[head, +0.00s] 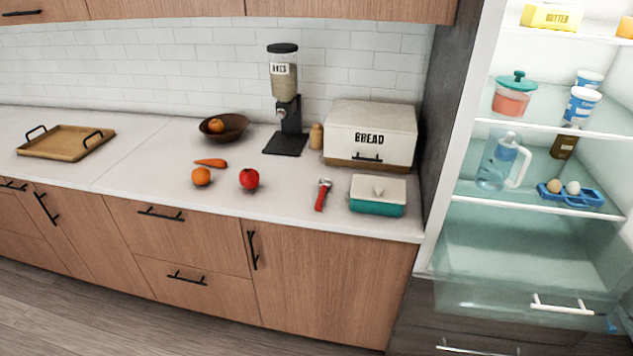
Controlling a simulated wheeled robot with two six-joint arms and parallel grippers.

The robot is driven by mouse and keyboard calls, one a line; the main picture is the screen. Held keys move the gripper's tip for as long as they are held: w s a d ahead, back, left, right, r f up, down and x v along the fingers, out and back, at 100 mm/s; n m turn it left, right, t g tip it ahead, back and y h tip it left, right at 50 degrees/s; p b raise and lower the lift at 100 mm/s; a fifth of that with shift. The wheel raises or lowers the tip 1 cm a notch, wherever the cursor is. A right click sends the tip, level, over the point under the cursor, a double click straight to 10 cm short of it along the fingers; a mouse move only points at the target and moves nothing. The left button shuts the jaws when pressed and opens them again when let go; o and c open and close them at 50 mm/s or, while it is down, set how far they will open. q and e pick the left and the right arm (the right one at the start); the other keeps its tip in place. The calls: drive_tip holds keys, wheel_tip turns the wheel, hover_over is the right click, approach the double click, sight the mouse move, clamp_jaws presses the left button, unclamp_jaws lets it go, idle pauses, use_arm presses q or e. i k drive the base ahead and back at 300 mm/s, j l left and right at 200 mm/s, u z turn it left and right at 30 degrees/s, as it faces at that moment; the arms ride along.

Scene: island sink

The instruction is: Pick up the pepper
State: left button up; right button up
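No clear pepper can be made out for certain. A round red fruit or vegetable (249,180) sits on the counter, too small to tell whether it is a pepper or an apple. A small tan shaker-like bottle (316,137) stands upright between the dispenser and the bread box, and its label cannot be read. Neither of my grippers is in view.
The pale counter (130,165) also holds a wooden tray (65,142), a brown bowl with an orange fruit (233,130), a carrot (211,163), an orange (201,176), a dispenser (287,120), a bread box (370,140), a red-handled tool (322,196) and a teal-based dish (377,208). An open fridge (545,225) stands right.

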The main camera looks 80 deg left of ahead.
sight(249, 178)
drive_tip(key=u, duration=3.15)
